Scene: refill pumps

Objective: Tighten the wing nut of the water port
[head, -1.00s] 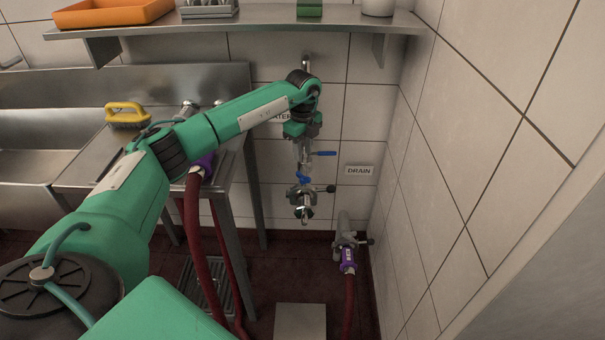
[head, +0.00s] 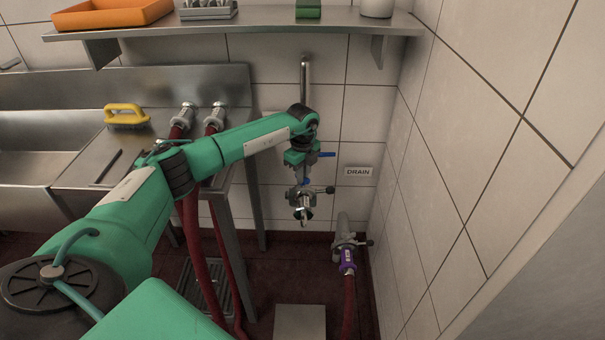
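The water port (head: 304,208) is a steel pipe end with a clamp, on the wall below a blue-handled valve (head: 326,155). A dark knob, seemingly its wing nut (head: 330,190), sticks out on the clamp's right side. My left gripper (head: 302,180) points down just above the clamp, at the pipe. The wrist hides most of its fingers, so I cannot tell whether it is open or touches the clamp. The port's mouth shows no hose. My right gripper is out of view.
The drain port (head: 345,238), with a purple-collared red hose, is lower right under a DRAIN sign (head: 358,172). Red hoses (head: 192,225) hang at the steel counter on the left. A shelf (head: 240,22) runs above; the tiled wall closes the right.

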